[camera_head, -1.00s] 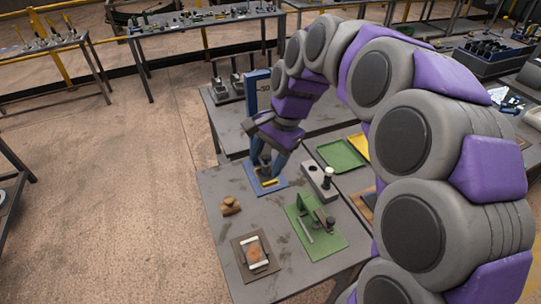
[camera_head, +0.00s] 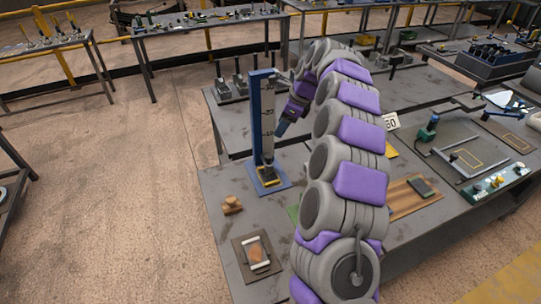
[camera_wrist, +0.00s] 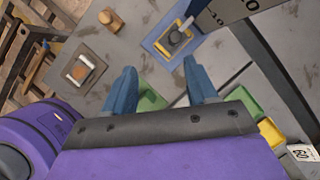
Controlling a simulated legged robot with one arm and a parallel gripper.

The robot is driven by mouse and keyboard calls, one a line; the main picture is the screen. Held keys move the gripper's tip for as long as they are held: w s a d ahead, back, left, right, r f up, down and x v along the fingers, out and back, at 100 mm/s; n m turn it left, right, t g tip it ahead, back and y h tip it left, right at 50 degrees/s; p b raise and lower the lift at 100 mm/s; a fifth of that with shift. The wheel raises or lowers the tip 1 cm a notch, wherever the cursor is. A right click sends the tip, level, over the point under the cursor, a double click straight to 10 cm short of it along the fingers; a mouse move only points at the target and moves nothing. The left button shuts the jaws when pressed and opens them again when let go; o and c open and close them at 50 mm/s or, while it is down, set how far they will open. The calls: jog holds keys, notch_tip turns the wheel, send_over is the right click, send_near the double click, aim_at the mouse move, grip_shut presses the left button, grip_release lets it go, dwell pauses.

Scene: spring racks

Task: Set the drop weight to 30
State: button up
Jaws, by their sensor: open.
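My gripper (camera_head: 282,128) is right of the post, at about mid-height, apart from the weight. In the wrist view its blue fingers (camera_wrist: 160,86) are spread and nothing is between them.
A small brown wooden piece (camera_head: 232,204) and a plate with a framed orange part (camera_head: 256,250) lie on the near table. Several dark upright devices (camera_head: 238,85) stand behind the post. A sign reading 60 (camera_head: 391,122) is to the right. My arm hides much of the table's middle.

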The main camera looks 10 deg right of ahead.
jog(key=w+d+f+m, duration=0.1)
jog(key=w, duration=0.1)
jog(key=m+b, duration=0.1)
jog(key=b, duration=0.3)
send_near(269, 156)
jog(key=x, duration=0.7)
jog(key=shift+f, duration=0.3)
jog(key=shift+w+a+f, duration=0.2)
jog(key=shift+a+f, duration=0.2)
jog(key=shift+f, duration=0.2)
grip_shut()
